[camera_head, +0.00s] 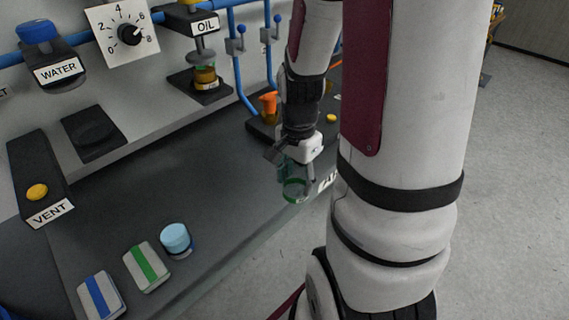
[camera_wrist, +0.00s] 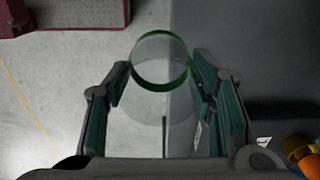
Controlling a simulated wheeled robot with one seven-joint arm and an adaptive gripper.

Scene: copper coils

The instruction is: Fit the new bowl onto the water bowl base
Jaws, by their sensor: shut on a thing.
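My gripper (camera_head: 297,170) hangs over the front edge of the bench, right of centre in the head view. It is shut on a clear bowl with a green rim (camera_head: 294,190). In the wrist view the bowl (camera_wrist: 160,62) sits between the two fingertips, its round green rim showing. The WATER unit (camera_head: 58,72), with a blue cap, is on the wall at upper left, far from my gripper. Below it on the bench is a dark square pad with a round recess (camera_head: 94,136). I cannot tell which part is the bowl base.
The OIL unit (camera_head: 200,83) holds an amber bowl. An orange cup (camera_head: 269,104) stands near blue pipes behind my gripper. A light-blue-topped jar (camera_head: 175,238), a green-striped block (camera_head: 147,267) and a blue-striped block (camera_head: 101,296) are at front left. The bench middle is clear.

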